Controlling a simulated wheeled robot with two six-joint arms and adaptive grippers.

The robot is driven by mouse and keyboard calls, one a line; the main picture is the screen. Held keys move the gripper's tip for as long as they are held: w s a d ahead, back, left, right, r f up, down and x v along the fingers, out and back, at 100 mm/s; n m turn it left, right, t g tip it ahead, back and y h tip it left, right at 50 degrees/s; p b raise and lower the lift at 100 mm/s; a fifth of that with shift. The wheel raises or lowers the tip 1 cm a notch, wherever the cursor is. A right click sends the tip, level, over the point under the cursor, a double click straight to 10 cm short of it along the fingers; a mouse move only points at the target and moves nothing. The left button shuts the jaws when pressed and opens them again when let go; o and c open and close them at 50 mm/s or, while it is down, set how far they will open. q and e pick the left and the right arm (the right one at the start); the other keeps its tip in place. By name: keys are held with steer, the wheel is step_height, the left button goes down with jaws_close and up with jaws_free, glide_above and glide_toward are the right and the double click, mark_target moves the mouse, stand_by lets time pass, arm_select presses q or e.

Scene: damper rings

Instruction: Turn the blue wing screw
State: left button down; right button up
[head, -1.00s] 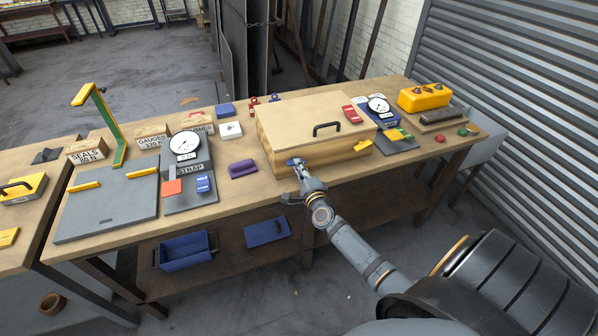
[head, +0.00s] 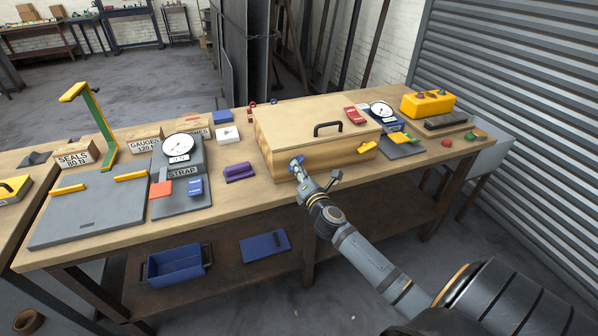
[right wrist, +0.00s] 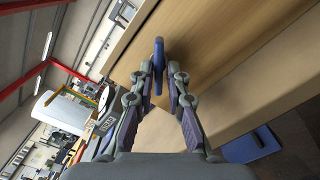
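The blue wing screw (head: 296,162) sits low at the left end of the front face of a wooden box (head: 280,165). My right gripper (head: 298,166) is at this screw and partly covers it in the head view. In the right wrist view the blue wing (right wrist: 158,66) stands edge-on between the two fingertips (right wrist: 160,78). The fingers are apart, with a visible gap beside the wing, more clearly on the right. Whether the left fingertip touches the wing is hard to tell. My left gripper is not in view.
A purple block (head: 240,172) and a dial stand (head: 180,195) lie left of the box. The bench front edge is below.

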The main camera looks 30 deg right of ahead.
steer(key=shift+o, duration=1.3)
steer(key=shift+v, duration=1)
steer(key=shift+r, duration=0.1)
steer(key=v, duration=0.6)
